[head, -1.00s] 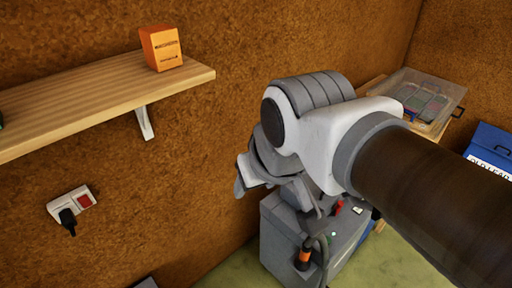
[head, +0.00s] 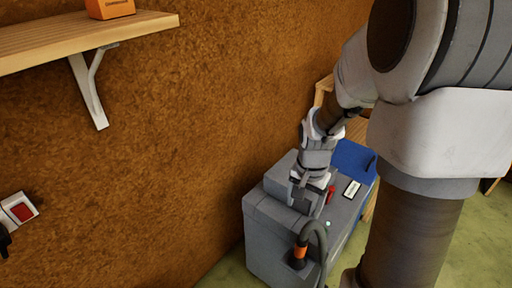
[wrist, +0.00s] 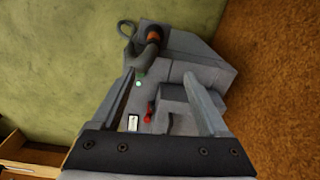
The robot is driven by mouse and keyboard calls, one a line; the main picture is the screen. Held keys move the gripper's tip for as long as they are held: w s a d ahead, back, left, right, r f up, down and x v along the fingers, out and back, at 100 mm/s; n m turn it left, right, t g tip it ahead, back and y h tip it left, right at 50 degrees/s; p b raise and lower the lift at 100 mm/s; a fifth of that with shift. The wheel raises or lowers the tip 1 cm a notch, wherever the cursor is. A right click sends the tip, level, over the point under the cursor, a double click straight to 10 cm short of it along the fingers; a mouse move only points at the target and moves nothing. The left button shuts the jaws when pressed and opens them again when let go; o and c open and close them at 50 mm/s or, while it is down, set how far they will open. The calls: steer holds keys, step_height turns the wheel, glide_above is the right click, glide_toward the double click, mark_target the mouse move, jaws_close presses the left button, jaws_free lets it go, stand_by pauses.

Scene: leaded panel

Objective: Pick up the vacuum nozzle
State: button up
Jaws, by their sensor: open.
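A grey vacuum unit (head: 265,228) stands on the green floor against the brown wall. A dark hose (head: 321,240) with an orange collar (head: 299,252) bends up from its near end. I cannot tell whether this collared end is the nozzle; no separate nozzle shows clearly. In the wrist view the collar (wrist: 153,37) and hose (wrist: 130,52) lie beyond my fingertips. My gripper (head: 306,204) points down over the unit's top, close to a red switch (head: 330,194). In the wrist view my gripper (wrist: 159,76) is open, with nothing held between its fingers.
A wooden shelf (head: 60,45) with an orange box (head: 110,8) is on the wall at upper left. A socket with a red switch (head: 20,212) is below it. A blue case (head: 352,158) lies behind the unit.

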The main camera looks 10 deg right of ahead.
mark_target(301, 237)
steer(key=shift+m+g, duration=0.3)
steer(key=shift+m, duration=0.3)
steer(key=f+b, duration=0.1)
steer(key=f, duration=0.5)
steer(key=f+b, duration=0.2)
steer(key=f, duration=0.3)
steer(key=d+f+b, duration=0.1)
steer(key=f+b, duration=0.1)
steer(key=f, duration=0.4)
steer(key=shift+w+f, duration=0.1)
steer(key=shift+f, duration=0.2)
steer(key=f+b, duration=0.1)
steer(key=f, duration=0.2)
steer(key=f+b, duration=0.1)
steer(key=f, duration=0.1)
steer(key=shift+d+f+b, duration=0.15)
steer(key=shift+d+b, duration=0.2)
steer(key=shift+d, duration=0.05)
jaws_close()
